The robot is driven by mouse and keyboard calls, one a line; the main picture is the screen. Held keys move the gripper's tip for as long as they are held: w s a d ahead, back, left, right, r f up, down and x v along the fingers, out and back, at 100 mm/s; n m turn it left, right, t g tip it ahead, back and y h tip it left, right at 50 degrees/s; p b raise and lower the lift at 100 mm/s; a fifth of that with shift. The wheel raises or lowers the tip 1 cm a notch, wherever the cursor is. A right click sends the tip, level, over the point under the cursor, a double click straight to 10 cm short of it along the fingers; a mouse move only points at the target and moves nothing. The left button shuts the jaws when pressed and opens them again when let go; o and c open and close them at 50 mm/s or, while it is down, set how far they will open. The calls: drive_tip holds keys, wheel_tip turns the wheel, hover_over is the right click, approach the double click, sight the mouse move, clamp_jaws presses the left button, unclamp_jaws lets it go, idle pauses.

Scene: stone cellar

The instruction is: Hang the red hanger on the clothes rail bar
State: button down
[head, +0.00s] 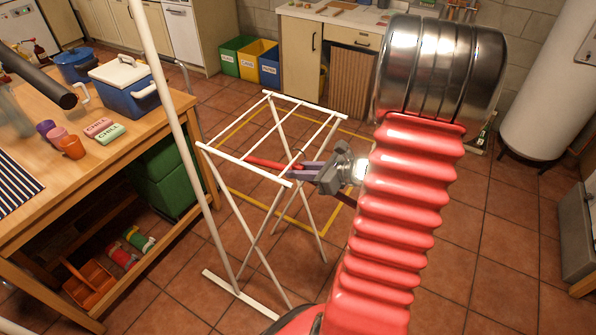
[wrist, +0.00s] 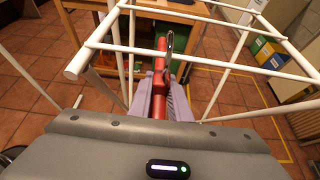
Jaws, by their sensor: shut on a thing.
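The red hanger (head: 264,162) is held in my gripper (head: 308,170) among the bars of a white folding rack (head: 240,163). In the wrist view, my gripper's pale purple fingers (wrist: 165,95) are shut on the red hanger (wrist: 160,72), with a dark metal hook (wrist: 179,42) near a white bar. I cannot tell whether hook and bar touch. A tall white pole (head: 172,110), possibly an upright of the clothes rail, stands left of the rack. Its top is outside the head view, and I see no bar clearly belonging to it.
A wooden table (head: 172,118) at left bears a blue cool box (head: 128,92) and cups. Green, yellow and blue bins (head: 268,66) stand behind. A yellow floor outline (head: 237,125) surrounds the rack's area. A white tank (head: 548,90) stands right.

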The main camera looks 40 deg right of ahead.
drive_tip(key=shift+s, duration=0.1)
drive_tip(key=shift+s+d, duration=0.2)
drive_tip(key=shift+s, duration=0.15)
drive_tip(key=shift+s+d, duration=0.1)
drive_tip(key=shift+s, duration=0.25)
drive_tip(key=shift+s+d, duration=0.15)
drive_tip(key=shift+s, duration=0.15)
drive_tip(key=shift+s+d, duration=0.1)
drive_tip(key=shift+s, duration=0.25)
drive_tip(key=shift+s+d, duration=0.25)
drive_tip(key=shift+s, duration=0.4)
drive_tip(key=shift+s+d, duration=0.1)
drive_tip(key=shift+s, duration=0.2)
drive_tip(key=s+d, duration=0.2)
drive_tip(key=s, duration=0.5)
drive_tip(key=s+d, duration=0.3)
drive_tip(key=s, duration=0.5)
drive_tip(key=shift+d, duration=0.15)
idle(1.2)
drive_tip(key=shift+s, duration=0.1)
idle(1.1)
